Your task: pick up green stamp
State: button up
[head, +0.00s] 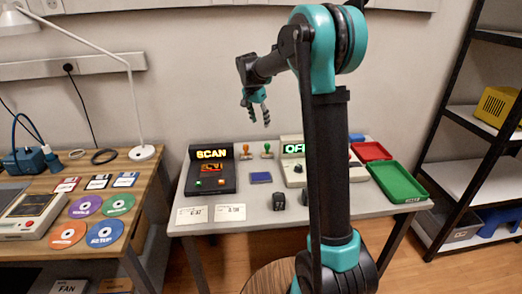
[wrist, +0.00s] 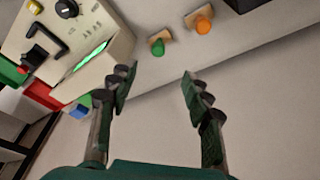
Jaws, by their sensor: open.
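The green stamp (head: 267,150) stands upright at the back of the grey table in the head view, just right of the orange stamp (head: 245,151). In the wrist view the green stamp (wrist: 157,47) shows near the top, between and beyond the fingertips, with the orange stamp (wrist: 202,25) to its right. My gripper (head: 256,112) is above the back of the table, over the stamps, with its fingers pointing down. It is open and empty in the wrist view (wrist: 158,84), apart from both stamps.
A dark SCAN box (head: 210,172) stands left of the stamps, and a pale box with a green display (head: 292,148) stands close on the right. Red (head: 371,151) and green (head: 398,183) trays are at the right. The wall is close behind.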

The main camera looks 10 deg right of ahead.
aim_at(267, 144)
jog(key=x, duration=1.1)
jog(key=shift+w, duration=0.15)
jog(key=shift+d+x, duration=0.15)
jog(key=shift+x, duration=1.4)
jog(key=shift+d+x, duration=0.15)
jog(key=shift+x, duration=1.4)
jog(key=shift+r, duration=0.1)
jog(key=shift+c, duration=0.4)
grip_shut()
